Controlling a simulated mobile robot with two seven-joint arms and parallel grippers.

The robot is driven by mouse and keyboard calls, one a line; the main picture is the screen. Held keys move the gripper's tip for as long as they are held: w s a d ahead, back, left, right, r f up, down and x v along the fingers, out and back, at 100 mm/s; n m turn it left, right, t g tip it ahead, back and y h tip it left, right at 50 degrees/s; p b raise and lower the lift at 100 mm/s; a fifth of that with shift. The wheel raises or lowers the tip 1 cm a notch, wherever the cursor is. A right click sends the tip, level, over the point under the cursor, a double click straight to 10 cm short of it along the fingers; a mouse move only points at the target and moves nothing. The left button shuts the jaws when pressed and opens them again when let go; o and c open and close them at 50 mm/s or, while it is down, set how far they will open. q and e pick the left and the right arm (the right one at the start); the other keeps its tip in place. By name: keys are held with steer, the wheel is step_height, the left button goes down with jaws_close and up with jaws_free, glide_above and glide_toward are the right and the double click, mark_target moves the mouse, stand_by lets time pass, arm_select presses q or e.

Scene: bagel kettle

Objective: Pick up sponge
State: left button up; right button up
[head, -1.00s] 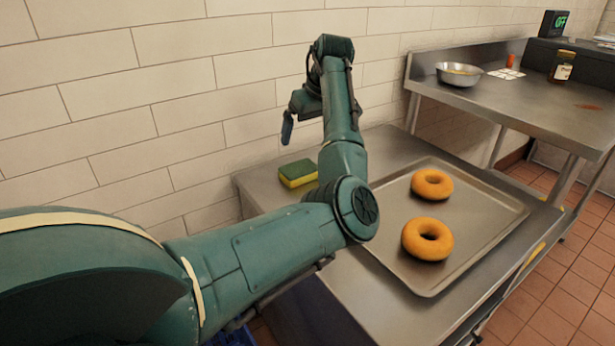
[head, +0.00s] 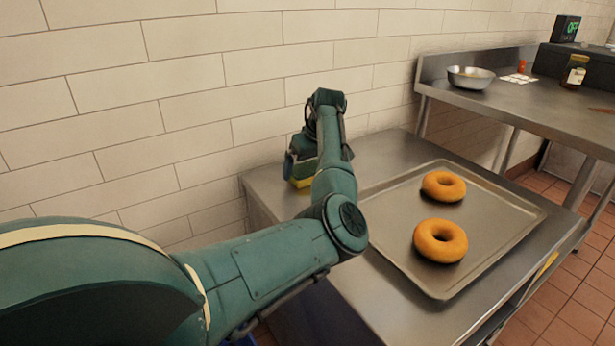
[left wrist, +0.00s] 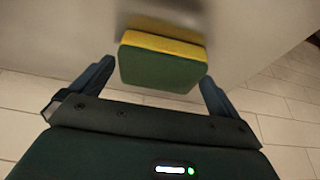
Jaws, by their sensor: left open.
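The sponge is yellow with a green face. In the head view only a yellow strip of the sponge (head: 303,183) shows, and my left gripper (head: 300,174) hides most of the rest. In the left wrist view the sponge (left wrist: 160,66) lies between the two spread fingers of my left gripper (left wrist: 155,82). The sponge rests on the steel table (head: 262,190) near the wall. My right gripper is in neither view.
A metal tray (head: 400,258) with two bagels (head: 443,186) (head: 440,241) lies right of my left arm. A higher steel counter (head: 520,105) at the right holds a bowl (head: 470,78) and a jar (head: 574,72). A tiled wall (head: 190,100) runs close behind the sponge.

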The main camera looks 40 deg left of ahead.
mark_target(309, 169)
arm_select(q)
steer(key=c, duration=0.8)
steer(key=shift+r, duration=0.15)
step_height(309, 169, up, 6)
steer(key=shift+r+p, duration=0.1)
steer(key=shift+p, duration=0.8)
step_height(309, 169, up, 22)
steer(key=p, duration=0.5)
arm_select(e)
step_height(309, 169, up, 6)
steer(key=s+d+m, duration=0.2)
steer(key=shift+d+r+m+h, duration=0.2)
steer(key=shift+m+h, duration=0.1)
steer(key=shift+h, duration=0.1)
arm_select(q)
steer(key=shift+f, duration=0.2)
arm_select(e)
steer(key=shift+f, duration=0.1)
